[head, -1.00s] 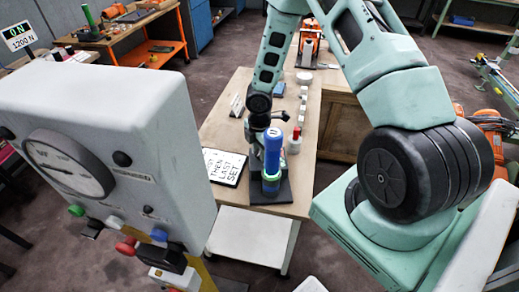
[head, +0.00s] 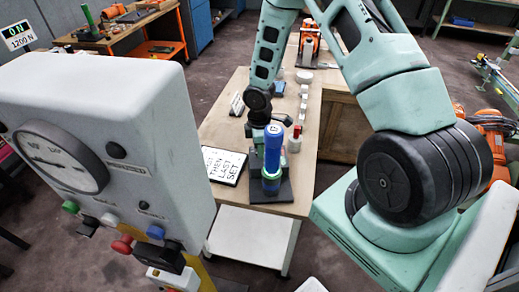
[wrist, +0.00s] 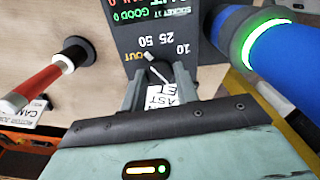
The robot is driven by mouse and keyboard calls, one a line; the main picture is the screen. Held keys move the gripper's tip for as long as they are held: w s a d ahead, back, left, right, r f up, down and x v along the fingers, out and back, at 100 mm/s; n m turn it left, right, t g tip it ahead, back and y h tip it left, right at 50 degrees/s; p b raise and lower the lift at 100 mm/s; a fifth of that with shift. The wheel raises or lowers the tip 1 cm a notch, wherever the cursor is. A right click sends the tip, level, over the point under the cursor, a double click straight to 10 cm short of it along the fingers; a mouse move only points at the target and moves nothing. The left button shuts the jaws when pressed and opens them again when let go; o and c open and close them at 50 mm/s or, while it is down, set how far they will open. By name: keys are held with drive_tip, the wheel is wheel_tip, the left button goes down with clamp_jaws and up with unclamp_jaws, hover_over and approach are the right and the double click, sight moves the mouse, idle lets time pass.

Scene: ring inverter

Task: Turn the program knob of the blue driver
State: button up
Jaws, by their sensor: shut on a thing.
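The blue driver (head: 272,150) stands upright on a dark base on the bench in the head view. In the wrist view its blue body (wrist: 289,56) with a glowing green ring is at the upper right. A dark panel (wrist: 130,28) beside it carries the numbers 10, 25, 50 and the word OUT. My gripper (wrist: 157,78) points at this panel, its fingers around the small program knob (wrist: 152,66) and shut on it. The fingers hide most of the knob; a small pale pointer tip shows. In the head view the driver partly hides my gripper.
A grey tester (head: 100,130) with a dial stands at the left front. A lettered card (head: 223,165) lies left of the driver. A red and white bottle (head: 295,140) is just right of it; a red-and-white upright thing (wrist: 45,82) shows in the wrist view. Small white parts line the bench behind.

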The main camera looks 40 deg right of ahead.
drive_tip(key=shift+m+b, duration=0.3)
drive_tip(key=shift+m, duration=1)
drive_tip(key=o, duration=1)
drive_tip(key=shift+c, duration=0.2)
drive_tip(key=shift+r, duration=0.1)
wheel_tip(320, 180, up, 17)
drive_tip(key=b, duration=0.1)
drive_tip(key=shift+r, duration=0.15)
